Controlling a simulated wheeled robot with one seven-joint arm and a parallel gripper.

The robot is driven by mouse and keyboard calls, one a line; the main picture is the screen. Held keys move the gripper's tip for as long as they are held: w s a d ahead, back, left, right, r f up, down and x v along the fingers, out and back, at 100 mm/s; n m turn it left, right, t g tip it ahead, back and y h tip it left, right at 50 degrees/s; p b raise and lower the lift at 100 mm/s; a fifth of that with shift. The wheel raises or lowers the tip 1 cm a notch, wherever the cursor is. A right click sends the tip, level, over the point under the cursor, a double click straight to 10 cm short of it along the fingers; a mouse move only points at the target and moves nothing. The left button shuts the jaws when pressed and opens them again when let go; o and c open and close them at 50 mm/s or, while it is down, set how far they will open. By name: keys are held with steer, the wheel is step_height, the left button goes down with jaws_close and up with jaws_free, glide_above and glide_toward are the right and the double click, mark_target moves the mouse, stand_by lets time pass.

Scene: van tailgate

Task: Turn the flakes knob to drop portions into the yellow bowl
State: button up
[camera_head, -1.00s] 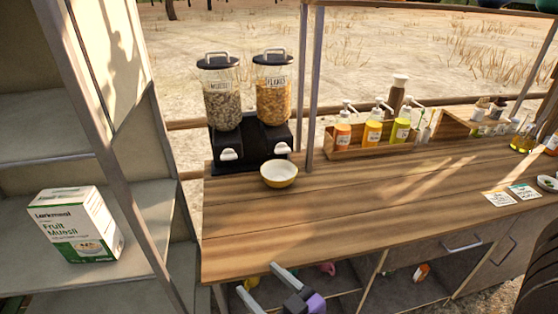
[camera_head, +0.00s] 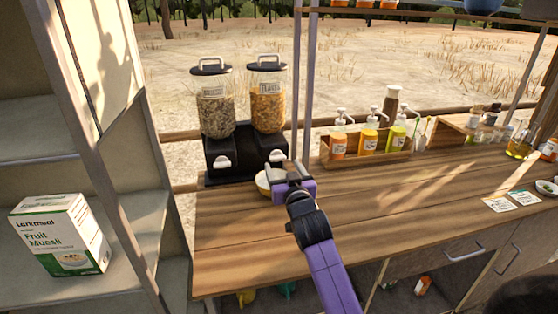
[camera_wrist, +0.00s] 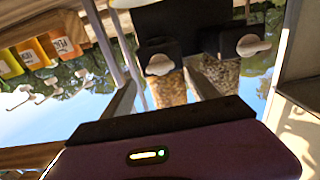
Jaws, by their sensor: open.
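The flakes dispenser (camera_head: 267,105), labelled and filled with orange flakes, stands at the right of a black double stand on the counter. Its white knob (camera_head: 277,155) is low on the front, just beyond my gripper. The knob also shows in the upside-down wrist view (camera_wrist: 158,65). The yellow bowl (camera_head: 262,184), white inside, sits on the counter below the knob, largely hidden behind my gripper. My gripper (camera_head: 284,172) is open and empty, in front of the flakes knob. I cannot tell whether it touches the knob or bowl.
A muesli dispenser (camera_head: 215,108) with its own white knob (camera_head: 222,162) stands left of the flakes. A metal post (camera_head: 305,90) rises just right of the stand. A wooden caddy (camera_head: 350,160) holds pump bottles. The wooden counter (camera_head: 400,200) is clear in the middle.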

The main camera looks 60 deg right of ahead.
mark_target(280, 160)
steer(key=shift+x, duration=2.65)
steer(key=shift+a, duration=0.1)
steer(key=c, duration=1.4)
steer(key=shift+o, duration=0.2)
steer(key=shift+f+m, duration=0.1)
steer(key=shift+m, duration=0.3)
steer(key=m+b, duration=0.2)
steer(key=m, duration=0.1)
steer(key=shift+f, duration=0.1)
steer(key=m+b, duration=0.3)
steer(key=m, duration=0.2)
steer(key=m+b, duration=0.2)
steer(key=m, duration=0.2)
steer(key=shift+s+m, duration=0.1)
steer(key=shift+m, duration=0.3)
steer(key=shift+f+m+b, duration=0.1)
steer(key=shift+m+b, duration=0.7)
steer(key=shift+m, duration=1.2)
